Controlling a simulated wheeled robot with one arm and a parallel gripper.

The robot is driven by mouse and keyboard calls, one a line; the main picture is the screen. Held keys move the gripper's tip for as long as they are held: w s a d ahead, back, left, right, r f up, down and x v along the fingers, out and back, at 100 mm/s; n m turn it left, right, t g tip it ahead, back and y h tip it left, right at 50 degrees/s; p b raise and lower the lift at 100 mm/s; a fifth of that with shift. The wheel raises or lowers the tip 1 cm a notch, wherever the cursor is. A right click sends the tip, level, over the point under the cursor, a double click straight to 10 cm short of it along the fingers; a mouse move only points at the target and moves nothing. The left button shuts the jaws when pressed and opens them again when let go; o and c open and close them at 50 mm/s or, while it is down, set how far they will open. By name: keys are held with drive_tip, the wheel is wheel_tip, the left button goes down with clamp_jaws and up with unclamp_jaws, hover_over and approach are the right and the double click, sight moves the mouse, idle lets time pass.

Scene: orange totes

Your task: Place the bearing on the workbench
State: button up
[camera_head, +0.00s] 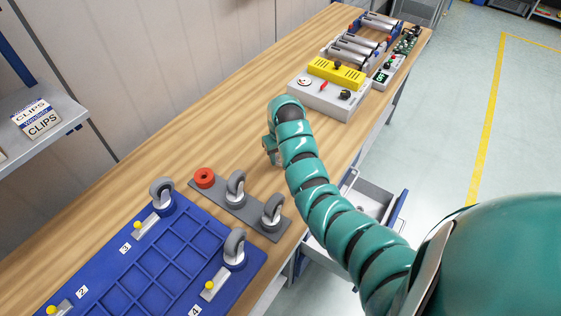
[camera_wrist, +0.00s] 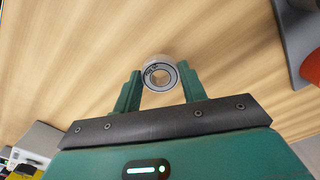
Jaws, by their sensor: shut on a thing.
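How far the bearing is from the wood is not clear. In the head view the workbench (camera_head: 185,134) runs from front left to back right. My gripper (camera_head: 270,149) is low over its middle there, partly behind my arm. The bearing cannot be made out in that view.
A grey plate (camera_head: 254,213) with casters and a red ring (camera_head: 204,177) lies just left of my gripper. A blue tray (camera_head: 120,262) is in the front left. A control box with a yellow top (camera_head: 336,74) stands behind. An open drawer (camera_head: 372,200) juts out below the right edge.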

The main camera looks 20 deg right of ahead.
drive_tip(key=shift+w+f+p, duration=0.15)
drive_tip(key=shift+f+p, duration=0.4)
drive_tip(key=shift+f, duration=1.15)
drive_tip(key=shift+f, duration=0.15)
drive_tip(key=o, duration=1)
wheel_tip(320, 180, up, 10)
drive_tip(key=shift+d+f+b, duration=0.1)
drive_tip(key=shift+b, duration=0.25)
drive_tip(key=shift+r+p, duration=0.3)
drive_tip(key=shift+r, duration=0.95)
